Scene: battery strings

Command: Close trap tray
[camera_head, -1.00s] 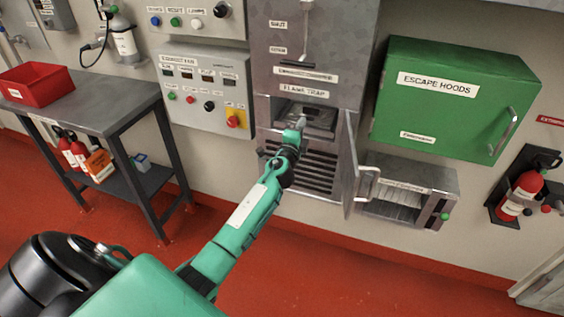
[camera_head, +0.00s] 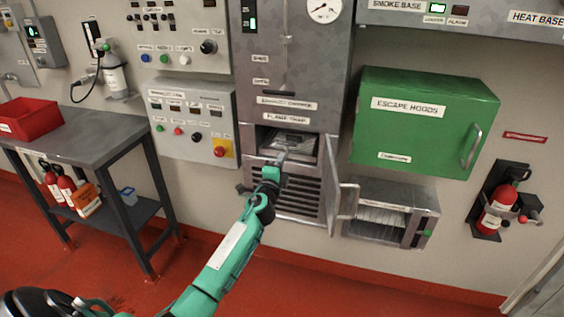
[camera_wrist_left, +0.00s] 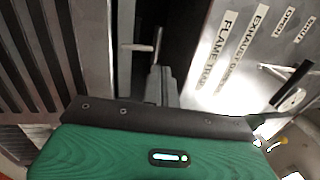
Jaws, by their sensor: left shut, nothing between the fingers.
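The trap tray (camera_head: 293,143) is a grey metal tray in the opening under the FLAME TRAP label (camera_head: 287,118), in the head view. Whether it sits fully in is hard to tell. The compartment's metal door (camera_head: 332,192) stands swung open to the right. My left gripper (camera_head: 281,157) is shut and empty, its tips at the lower front of the opening. Contact with the tray is unclear. In the left wrist view the narrow fingers (camera_wrist_left: 158,84) point toward the dark opening, beside the label panel (camera_wrist_left: 226,60). My right gripper is not in view.
A louvred panel (camera_head: 285,192) lies below the opening. A small vented box (camera_head: 388,213) is right of the door, under the green escape hoods cabinet (camera_head: 425,120). A control panel (camera_head: 193,118) and a bench (camera_head: 85,138) are at left. The red floor in front is open.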

